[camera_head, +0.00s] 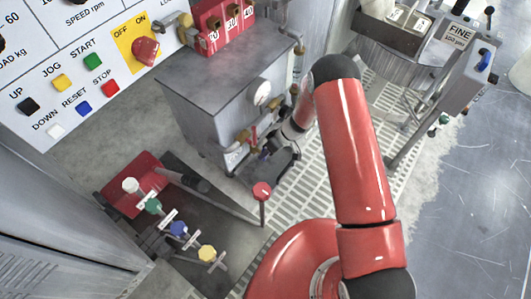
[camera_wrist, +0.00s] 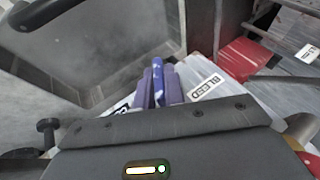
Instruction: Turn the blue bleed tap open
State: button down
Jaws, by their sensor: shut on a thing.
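The blue bleed tap (camera_wrist: 158,82) shows in the wrist view as a narrow blue handle in the middle, beside a white plate with a BLEED label (camera_wrist: 205,87). My gripper (camera_wrist: 161,72) is shut on it, with one finger on each side. The fingers hide part of the handle, so I cannot tell its exact angle. In the head view my gripper (camera_head: 264,150) is low at the front of the grey cabinet (camera_head: 215,95), next to brass fittings, and the tap is too small and covered to make out.
The cabinet carries a round gauge (camera_head: 260,92) and a red lever (camera_head: 254,132). A floor manifold with white, green, blue and yellow knobs (camera_head: 179,228) stands at lower left, near a red-topped post (camera_head: 262,190). Grating (camera_head: 310,185) lies right of my gripper. The FINE station (camera_head: 458,40) is at upper right.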

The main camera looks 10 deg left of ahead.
jog(key=shift+r, duration=0.1)
jog(key=shift+s+t+p, duration=0.1)
jog(key=shift+t+p, duration=0.3)
jog(key=shift+t, duration=0.2)
jog(key=shift+f+n+t+h+b, duration=0.3)
jog(key=shift+t+h+b, duration=0.3)
jog(key=shift+t+b, duration=0.3)
jog(key=t+b, duration=0.1)
jog(key=b, duration=0.3)
jog(key=shift+f+h+b, duration=0.1)
jog(key=shift+h+b, duration=0.2)
jog(key=shift+b, duration=0.55)
jog(key=shift+r+n+t+b, duration=0.3)
jog(key=shift+r+t+b, duration=0.1)
jog(key=shift+b, duration=0.35)
jog(key=c, duration=1.5)
grip_release()
